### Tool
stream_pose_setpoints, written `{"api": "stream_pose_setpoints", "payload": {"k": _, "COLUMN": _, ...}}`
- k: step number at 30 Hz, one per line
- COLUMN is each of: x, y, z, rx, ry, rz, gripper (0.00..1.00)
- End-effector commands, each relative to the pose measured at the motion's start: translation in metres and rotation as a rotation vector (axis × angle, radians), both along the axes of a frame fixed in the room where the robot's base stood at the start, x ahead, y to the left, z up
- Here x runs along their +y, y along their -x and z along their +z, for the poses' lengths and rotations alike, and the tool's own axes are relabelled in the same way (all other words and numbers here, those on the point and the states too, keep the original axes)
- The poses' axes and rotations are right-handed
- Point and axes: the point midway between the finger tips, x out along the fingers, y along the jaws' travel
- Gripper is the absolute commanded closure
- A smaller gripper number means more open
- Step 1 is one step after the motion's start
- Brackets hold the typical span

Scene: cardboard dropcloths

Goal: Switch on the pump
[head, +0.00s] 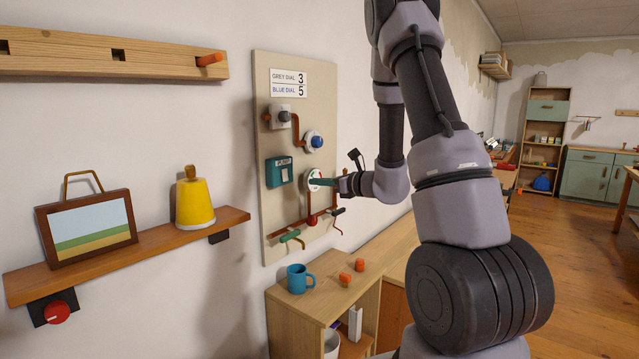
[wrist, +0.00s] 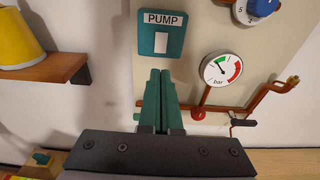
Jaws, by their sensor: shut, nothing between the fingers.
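The pump switch is a teal plate labelled PUMP with a white rocker (wrist: 161,43); it also shows on the wall board in the head view (head: 280,171). My gripper (wrist: 160,75) has teal fingers shut together with nothing between them. In the wrist view its tips are just below the switch plate; I cannot tell whether they touch the board.
A shelf (head: 150,238) with a yellow bell (head: 193,203) is at left. A blue mug (head: 297,279) stands on the cabinet below.

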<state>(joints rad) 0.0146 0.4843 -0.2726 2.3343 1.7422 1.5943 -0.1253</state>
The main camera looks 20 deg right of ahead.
Motion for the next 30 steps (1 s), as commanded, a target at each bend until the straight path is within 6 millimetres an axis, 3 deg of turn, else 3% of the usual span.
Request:
{"api": "stream_pose_setpoints", "payload": {"k": 9, "x": 0.042, "y": -0.055, "z": -0.008, "rx": -0.001, "ry": 0.000, "rz": 0.004, "gripper": 1.00}}
{"api": "stream_pose_setpoints", "payload": {"k": 15, "x": 0.056, "y": -0.076, "z": -0.011, "rx": -0.001, "ry": 0.000, "rz": 0.001, "gripper": 1.00}}
{"api": "stream_pose_setpoints", "payload": {"k": 30, "x": 0.061, "y": -0.083, "z": -0.012, "rx": -0.001, "ry": -0.001, "rz": 0.001, "gripper": 1.00}}
